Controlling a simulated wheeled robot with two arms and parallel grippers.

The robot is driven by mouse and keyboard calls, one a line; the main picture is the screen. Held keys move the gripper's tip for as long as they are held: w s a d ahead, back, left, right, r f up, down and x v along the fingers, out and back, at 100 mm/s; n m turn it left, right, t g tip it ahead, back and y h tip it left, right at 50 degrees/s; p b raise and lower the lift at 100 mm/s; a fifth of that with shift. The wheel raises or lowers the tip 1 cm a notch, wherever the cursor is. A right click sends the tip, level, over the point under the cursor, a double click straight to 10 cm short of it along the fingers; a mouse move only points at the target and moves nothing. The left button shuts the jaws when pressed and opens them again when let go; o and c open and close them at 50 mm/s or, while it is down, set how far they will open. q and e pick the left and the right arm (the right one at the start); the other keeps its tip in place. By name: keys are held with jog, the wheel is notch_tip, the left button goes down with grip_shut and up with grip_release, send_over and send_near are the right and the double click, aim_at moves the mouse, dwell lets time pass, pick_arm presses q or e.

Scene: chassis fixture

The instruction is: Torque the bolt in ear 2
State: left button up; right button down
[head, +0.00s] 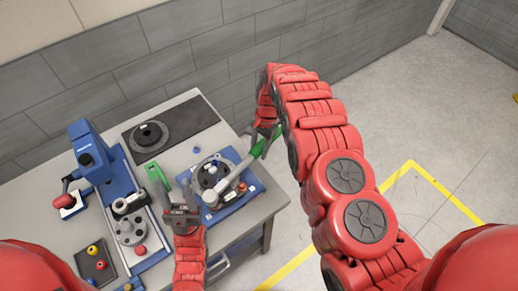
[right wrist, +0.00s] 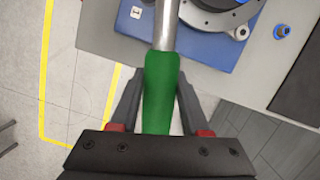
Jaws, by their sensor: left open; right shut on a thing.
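My right gripper (head: 266,132) is shut on the green handle (right wrist: 161,92) of a wrench with a grey shaft (right wrist: 166,24). In the head view the wrench (head: 235,171) slopes down-left across the blue fixture plate (head: 233,202), its head (head: 210,197) at the plate's left side, by the round grey housing (head: 203,174). Whether the head sits on a bolt, and which ear it is at, I cannot tell. My left gripper (head: 176,188) is open, left of the fixture. The wrist view shows a label "1" on the plate, but no ear 2 label is legible.
A green-handled item (head: 153,172) lies by my left gripper. A blue press-like station (head: 92,150) stands at the left, a dark mat with a black disc (head: 148,134) at the back. A small blue part (head: 197,150) lies behind the fixture. The table's right edge is close.

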jog(key=shift+v, duration=0.9)
jog(key=shift+a+r+p, duration=0.15)
jog(key=shift+r+p, duration=0.5)
jog(key=shift+r, duration=1.8)
jog(key=shift+s+f, duration=0.1)
